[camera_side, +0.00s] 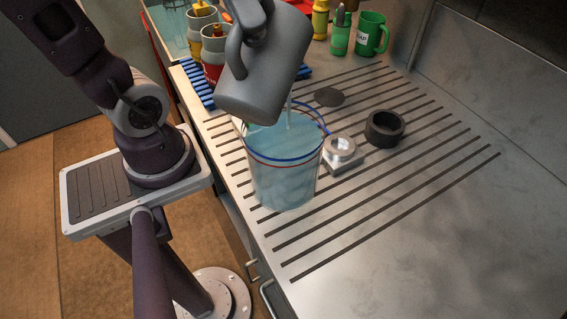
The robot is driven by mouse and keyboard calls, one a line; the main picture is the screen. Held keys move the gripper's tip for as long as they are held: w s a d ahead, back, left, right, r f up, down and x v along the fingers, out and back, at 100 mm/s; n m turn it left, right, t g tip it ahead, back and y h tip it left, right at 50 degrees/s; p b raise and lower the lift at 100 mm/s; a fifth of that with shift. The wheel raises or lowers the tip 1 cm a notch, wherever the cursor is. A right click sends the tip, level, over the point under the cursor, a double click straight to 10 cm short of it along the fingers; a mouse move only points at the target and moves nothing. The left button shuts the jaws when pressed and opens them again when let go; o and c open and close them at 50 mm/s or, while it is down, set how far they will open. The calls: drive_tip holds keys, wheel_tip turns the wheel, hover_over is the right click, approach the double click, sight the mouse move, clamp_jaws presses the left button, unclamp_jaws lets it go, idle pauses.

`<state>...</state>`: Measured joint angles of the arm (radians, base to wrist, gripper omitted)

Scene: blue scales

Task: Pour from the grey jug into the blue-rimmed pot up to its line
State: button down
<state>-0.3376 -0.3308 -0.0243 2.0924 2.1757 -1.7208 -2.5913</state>
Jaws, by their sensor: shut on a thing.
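The grey jug (268,66) is tipped steeply, mouth down, over the blue-rimmed pot (285,183). My gripper (243,30) is shut on the jug at its handle side, and the fingers are mostly hidden. A thin pale stream (288,117) runs from the jug into the pot. The pot is clear and stands upright on the slatted counter, with pale blue liquid inside. A red line (286,165) circles it just below the blue rim. I cannot tell exactly how the liquid level sits against this line.
A small metal block with a round top (341,150) and a dark ring (384,128) stand right of the pot. Cups (213,50), a green mug (372,35) and bottles (341,36) stand at the back. The counter's right side is clear.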

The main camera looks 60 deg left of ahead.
drive_tip(key=shift+w, duration=0.1)
drive_tip(key=shift+s+d+f+m+t+y, duration=0.1)
drive_tip(key=shift+s+d+m+t+y, duration=0.3)
drive_tip(key=shift+s+y, duration=0.1)
drive_tip(key=shift+s+d+f+m+t+y, duration=0.1)
drive_tip(key=shift+s+d+m+t+y, duration=0.2)
drive_tip(key=shift+s+t+y, duration=0.15)
drive_tip(key=s+d+r+m+t+y, duration=0.3)
drive_tip(key=s+d+t+y, duration=0.1)
drive_tip(key=s+t, duration=0.1)
drive_tip(key=shift+s, duration=0.25)
drive_tip(key=shift+y, duration=0.25)
